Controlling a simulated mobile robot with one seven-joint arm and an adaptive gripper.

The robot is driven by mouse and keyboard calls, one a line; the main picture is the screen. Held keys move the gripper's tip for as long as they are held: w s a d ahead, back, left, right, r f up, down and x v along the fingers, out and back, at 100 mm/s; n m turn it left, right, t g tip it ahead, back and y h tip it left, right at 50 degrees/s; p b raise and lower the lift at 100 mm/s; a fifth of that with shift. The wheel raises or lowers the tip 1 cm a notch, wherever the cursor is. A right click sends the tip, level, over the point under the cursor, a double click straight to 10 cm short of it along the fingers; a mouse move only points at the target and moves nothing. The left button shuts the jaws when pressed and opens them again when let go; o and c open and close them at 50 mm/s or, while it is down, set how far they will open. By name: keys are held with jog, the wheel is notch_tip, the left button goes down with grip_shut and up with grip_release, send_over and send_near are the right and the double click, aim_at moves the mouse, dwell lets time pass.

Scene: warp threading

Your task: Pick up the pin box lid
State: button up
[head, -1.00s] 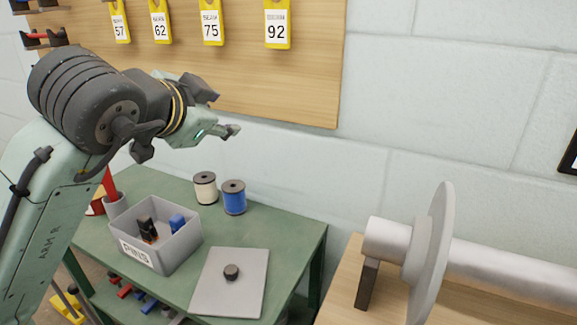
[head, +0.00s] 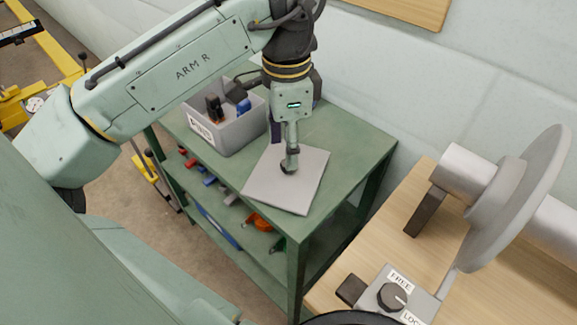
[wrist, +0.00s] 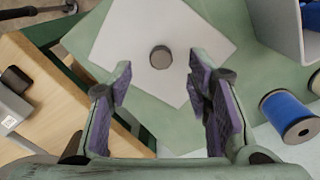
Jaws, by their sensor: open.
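The pin box lid (head: 304,190) is a flat grey square plate with a dark round knob (wrist: 160,57) in its middle. It lies on the green cart top, beside the pin box (head: 232,133). The fingers hold nothing. How high they are above the knob is hard to tell.
A blue spool (wrist: 287,116) stands on the green cart top (head: 360,140). A wooden bench (head: 350,262) with a roller and a FREE/LOCK knob (head: 392,297) stands to the right. Bare cart top lies right of the lid.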

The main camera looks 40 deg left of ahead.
notch_tip(320, 180, down, 4)
jog(key=shift+w+f, duration=0.15)
jog(key=shift+f, duration=0.1)
grip_shut()
dwell(0.6)
